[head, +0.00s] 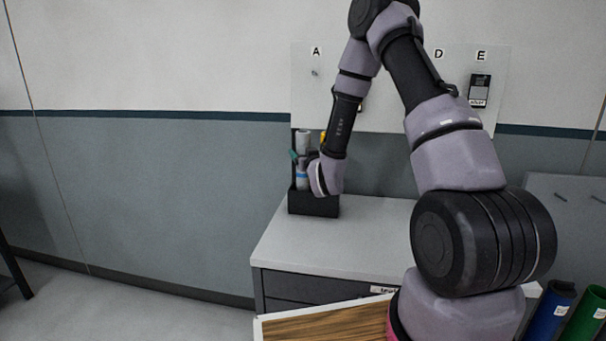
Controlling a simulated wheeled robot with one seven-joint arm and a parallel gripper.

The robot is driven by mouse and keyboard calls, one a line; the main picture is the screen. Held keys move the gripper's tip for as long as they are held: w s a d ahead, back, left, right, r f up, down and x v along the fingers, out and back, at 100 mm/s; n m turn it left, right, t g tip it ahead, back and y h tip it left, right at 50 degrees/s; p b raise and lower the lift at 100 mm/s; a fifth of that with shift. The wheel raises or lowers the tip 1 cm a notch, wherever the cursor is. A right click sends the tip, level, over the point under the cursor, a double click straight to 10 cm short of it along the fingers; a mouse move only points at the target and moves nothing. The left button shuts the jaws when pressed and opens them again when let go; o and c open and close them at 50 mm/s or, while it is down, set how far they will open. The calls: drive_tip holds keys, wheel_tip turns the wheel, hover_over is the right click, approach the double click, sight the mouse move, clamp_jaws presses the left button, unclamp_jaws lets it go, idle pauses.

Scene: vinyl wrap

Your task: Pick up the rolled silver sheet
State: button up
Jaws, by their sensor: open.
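A pale silver-grey roll (302,143) stands upright in the black holder (313,206) on the cabinet top and sticks out above its rim; it appears to be the rolled silver sheet. My arm reaches over the cabinet from the right and bends down to the holder. My gripper (313,172) is at the holder, close beside the rolls on their right side. It is open. Its fingertips are small and mostly hidden by my wrist, so I cannot tell whether they touch the roll.
A panel with lettered places and a black pouch (480,90) hangs behind. The cabinet top (310,245) is clear in front. Blue (550,315) and green (585,318) tubes stand lower right.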

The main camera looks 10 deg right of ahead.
drive_tip(key=shift+w+a, duration=0.1)
drive_tip(key=shift+w, duration=1.35)
clamp_jaws()
drive_tip(key=shift+r, duration=0.1)
